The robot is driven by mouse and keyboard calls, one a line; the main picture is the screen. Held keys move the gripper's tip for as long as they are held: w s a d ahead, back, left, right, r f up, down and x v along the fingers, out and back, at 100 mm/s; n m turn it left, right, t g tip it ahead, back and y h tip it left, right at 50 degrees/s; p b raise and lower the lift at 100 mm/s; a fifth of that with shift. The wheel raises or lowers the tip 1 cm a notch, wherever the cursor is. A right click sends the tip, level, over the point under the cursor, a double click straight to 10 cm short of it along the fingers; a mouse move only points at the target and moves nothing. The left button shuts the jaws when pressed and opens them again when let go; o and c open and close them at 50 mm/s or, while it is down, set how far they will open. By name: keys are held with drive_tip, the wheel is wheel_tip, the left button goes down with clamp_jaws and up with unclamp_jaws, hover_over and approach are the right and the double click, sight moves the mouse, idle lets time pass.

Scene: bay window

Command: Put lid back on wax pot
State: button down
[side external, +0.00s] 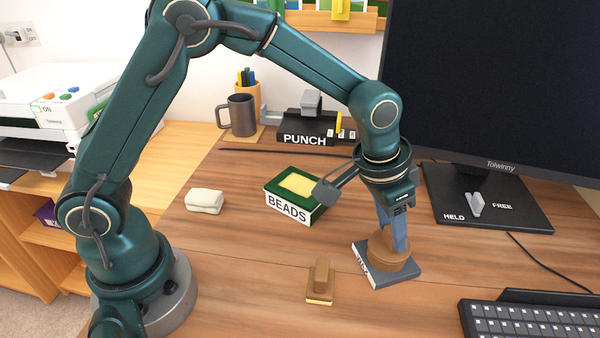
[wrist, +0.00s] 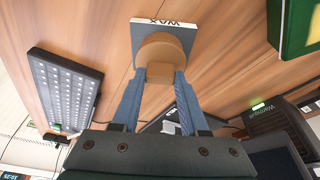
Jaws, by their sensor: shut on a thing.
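The wax pot is round and brown and stands on a grey base (side external: 408,275) with a white front lettered WAX. The base also shows in the wrist view (wrist: 192,26). My gripper (side external: 392,243) points down over the pot. In the wrist view its two blue fingers (wrist: 160,76) are shut on the square knob of the brown lid (wrist: 160,48). The round lid lies over the base and hides the pot beneath in that view. In the side view lid and pot look in line, with no clear gap; I cannot tell if the lid is fully seated.
The BEADS box (side external: 289,206) and a white block (side external: 204,201) are further left. The monitor foot (side external: 500,215) is behind right, the keyboard (side external: 535,318) front right. Bare desk lies between the stamp and the BEADS box.

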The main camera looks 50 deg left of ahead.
idle(0.3)
unclamp_jaws()
drive_tip(key=shift+r, duration=0.1)
drive_tip(key=shift+r, duration=3.4)
clamp_jaws()
